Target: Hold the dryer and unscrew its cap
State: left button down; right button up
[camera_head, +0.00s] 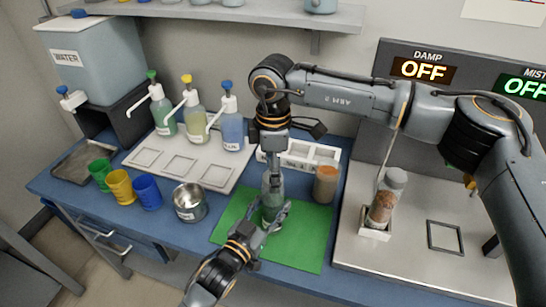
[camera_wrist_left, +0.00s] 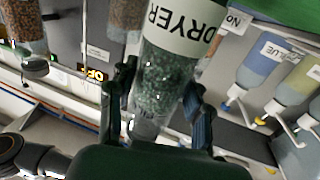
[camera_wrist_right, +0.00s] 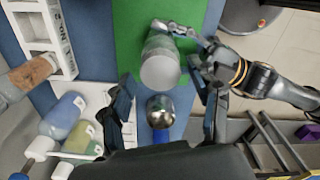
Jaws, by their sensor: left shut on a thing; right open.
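The dryer (camera_head: 271,205) is a clear bottle upright above the green mat (camera_head: 309,250). In the left wrist view the dryer (camera_wrist_left: 160,80) shows dark green granules and a white DRYER label. My left gripper (camera_head: 268,219) is shut around its lower body; its fingers (camera_wrist_left: 158,90) flank the bottle. My right gripper (camera_head: 274,172) points down above the dryer's top. In the right wrist view its open fingers (camera_wrist_right: 168,92) are spread apart, and the pale round cap (camera_wrist_right: 160,72) lies beyond and between them. The fingers look apart from the cap.
An orange-brown jar (camera_head: 326,185) stands close right of the dryer, by a white rack (camera_head: 325,154). A metal cup (camera_head: 190,203) is left of the mat. Labelled dispenser bottles (camera_head: 232,125) stand behind left. Another granule bottle (camera_head: 386,200) stands on the machine at right.

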jog(key=shift+f, duration=0.35)
jog(key=c, duration=1.2)
jog(key=shift+c, duration=0.2)
jog(key=shift+n, duration=0.3)
